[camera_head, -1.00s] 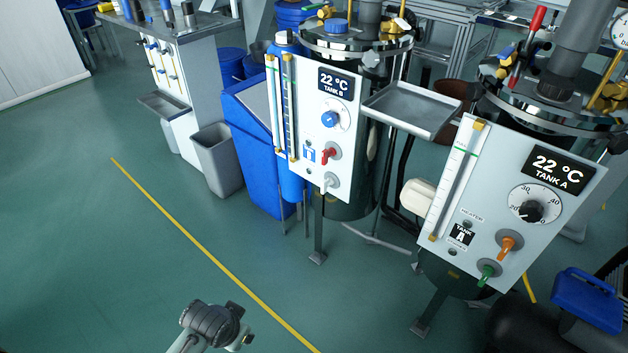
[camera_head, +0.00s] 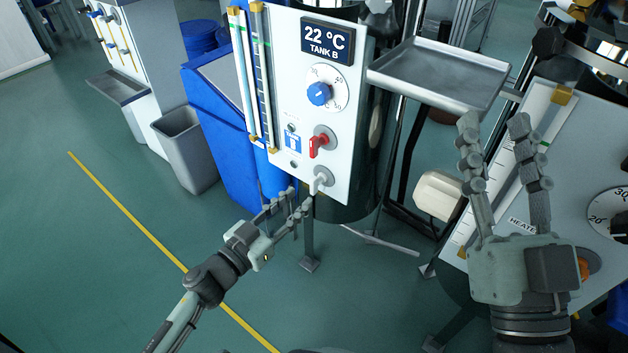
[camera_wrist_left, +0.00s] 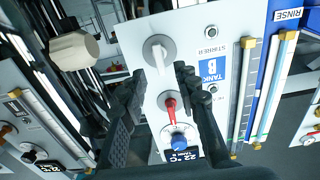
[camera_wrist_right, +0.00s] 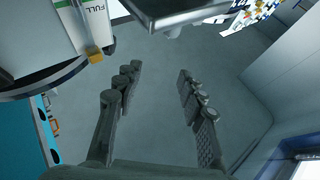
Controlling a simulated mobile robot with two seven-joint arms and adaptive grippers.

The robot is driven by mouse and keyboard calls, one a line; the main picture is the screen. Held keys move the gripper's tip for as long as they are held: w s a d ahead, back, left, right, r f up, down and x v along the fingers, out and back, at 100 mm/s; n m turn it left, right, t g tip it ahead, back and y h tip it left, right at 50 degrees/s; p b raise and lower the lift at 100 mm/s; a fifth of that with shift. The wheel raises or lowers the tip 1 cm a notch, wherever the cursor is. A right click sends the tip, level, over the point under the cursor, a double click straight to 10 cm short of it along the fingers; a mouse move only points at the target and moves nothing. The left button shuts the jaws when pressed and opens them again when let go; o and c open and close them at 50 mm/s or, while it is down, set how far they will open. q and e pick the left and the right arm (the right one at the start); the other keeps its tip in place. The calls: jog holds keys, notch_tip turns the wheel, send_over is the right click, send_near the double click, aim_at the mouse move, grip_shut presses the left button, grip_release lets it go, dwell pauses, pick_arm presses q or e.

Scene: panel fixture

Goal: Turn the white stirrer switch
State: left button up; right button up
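The white stirrer switch (camera_head: 322,180) is at the bottom of the Tank B panel (camera_head: 290,80). In the left wrist view the switch (camera_wrist_left: 160,53) sits just beyond my fingertips, near the word STIRRER. My left gripper (camera_head: 294,201) is open, with its fingertips just below and left of the switch in the head view. In the left wrist view its fingers (camera_wrist_left: 158,80) are spread, with nothing held; I cannot tell whether either touches the panel. My right gripper (camera_head: 494,122) is open and empty in front of the Tank A panel; its spread fingers also show in the right wrist view (camera_wrist_right: 158,72).
A red lever (camera_head: 319,144) and a blue dial (camera_head: 319,94) are above the switch. Glass tubes (camera_head: 262,90) run along the panel's left side. A metal tray (camera_head: 440,75) juts out near my right fingertips. The Tank A panel (camera_head: 590,140) is at right.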

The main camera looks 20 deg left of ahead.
aim_at(311, 187)
pick_arm(q)
jog(key=x, duration=0.7)
jog(key=shift+c, duration=0.5)
grip_shut()
